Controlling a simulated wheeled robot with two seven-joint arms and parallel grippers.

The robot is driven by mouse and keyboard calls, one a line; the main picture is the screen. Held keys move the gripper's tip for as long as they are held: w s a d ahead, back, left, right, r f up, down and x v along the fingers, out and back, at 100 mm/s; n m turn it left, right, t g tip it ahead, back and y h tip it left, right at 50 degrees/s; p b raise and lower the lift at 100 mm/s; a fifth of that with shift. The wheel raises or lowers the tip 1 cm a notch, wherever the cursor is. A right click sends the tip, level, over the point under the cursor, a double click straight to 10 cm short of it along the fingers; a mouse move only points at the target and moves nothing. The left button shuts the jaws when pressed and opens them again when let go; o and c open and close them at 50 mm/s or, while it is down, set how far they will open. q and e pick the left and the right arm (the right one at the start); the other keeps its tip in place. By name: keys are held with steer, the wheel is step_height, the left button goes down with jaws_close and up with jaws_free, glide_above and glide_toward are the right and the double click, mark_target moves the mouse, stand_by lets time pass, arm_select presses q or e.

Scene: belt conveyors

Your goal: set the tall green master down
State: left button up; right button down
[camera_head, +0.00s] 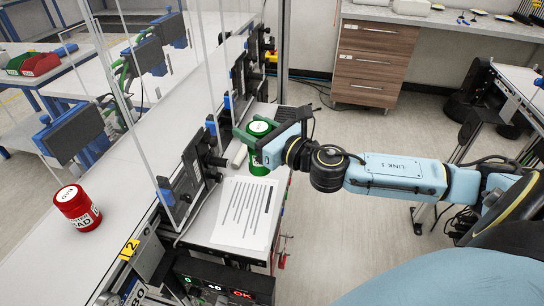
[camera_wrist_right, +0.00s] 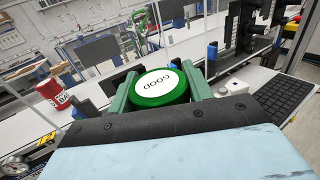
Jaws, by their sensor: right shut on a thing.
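The tall green master (camera_head: 259,166) is a green canister with a white round top label; it stands about upright. In the right wrist view its lid (camera_wrist_right: 160,87) reads GOOD. My right gripper (camera_head: 257,131) has its green fingers on both sides of the canister near the top and is shut on it. The canister is over the white side bench, just beyond a printed sheet (camera_head: 244,212). I cannot tell if its base touches the bench. My left gripper is not in view.
A red canister (camera_head: 77,207) marked BAD stands on the long white surface at left; it also shows in the right wrist view (camera_wrist_right: 53,94). A keyboard (camera_wrist_right: 286,91) lies on the side bench. Clear panels and dark screens (camera_head: 180,188) line the bench's left edge.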

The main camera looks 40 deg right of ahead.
steer(key=shift+w+d+f, duration=0.1)
steer(key=shift+d, duration=0.2)
step_height(320, 180, down, 6)
steer(key=shift+b, duration=1.25)
steer(key=shift+f+b, duration=0.7)
steer(key=shift+f, duration=0.95)
steer(key=shift+f, duration=0.15)
steer(key=c, duration=0.6)
jaws_free()
